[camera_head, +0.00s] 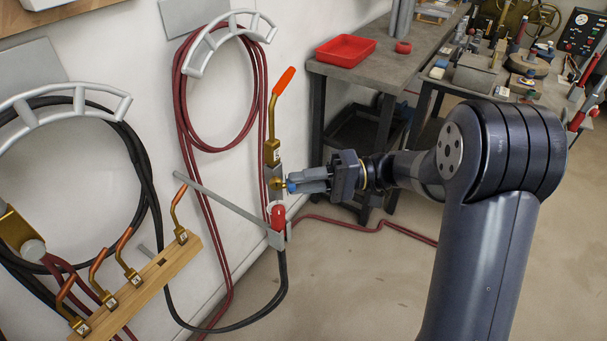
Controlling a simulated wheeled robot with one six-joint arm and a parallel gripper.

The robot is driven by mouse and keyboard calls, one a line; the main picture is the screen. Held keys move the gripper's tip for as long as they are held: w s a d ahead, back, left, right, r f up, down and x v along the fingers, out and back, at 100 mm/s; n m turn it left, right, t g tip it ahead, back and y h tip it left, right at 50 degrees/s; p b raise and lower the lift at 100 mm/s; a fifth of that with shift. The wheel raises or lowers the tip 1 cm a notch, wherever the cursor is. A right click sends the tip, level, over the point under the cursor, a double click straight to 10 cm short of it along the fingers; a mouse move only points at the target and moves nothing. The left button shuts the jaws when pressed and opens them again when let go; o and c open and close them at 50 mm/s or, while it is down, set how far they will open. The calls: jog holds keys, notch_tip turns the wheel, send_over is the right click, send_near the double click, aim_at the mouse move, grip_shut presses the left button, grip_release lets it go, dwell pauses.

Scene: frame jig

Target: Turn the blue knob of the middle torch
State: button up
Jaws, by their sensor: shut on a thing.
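A torch (272,152) with a brass body and an orange tip hangs upright by the wall, in the middle of the view. A small blue knob (291,187) sticks out from the right side of its lower body. My gripper (295,185) reaches in from the right, level with the knob, and its jaws are shut on it. The fingers hide part of the knob, so its turn angle cannot be told. A red fitting (278,216) sits below the torch in a grey bracket (275,238).
A grey bar (222,208) runs left from the bracket. A wooden rack (145,284) holds several brass nozzles. Red hose (180,110) and black hose (148,185) hang from wall hooks. A workbench with a red tray (345,50) stands behind.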

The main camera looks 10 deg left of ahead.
jog(key=shift+m+p, duration=0.35)
jog(key=shift+m, duration=0.25)
jog(key=o, duration=1)
jog(key=v, duration=1.1)
jog(key=shift+s+a, duration=0.1)
jog(key=shift+a, duration=0.1)
jog(key=x, duration=1)
jog(key=shift+a, duration=0.3)
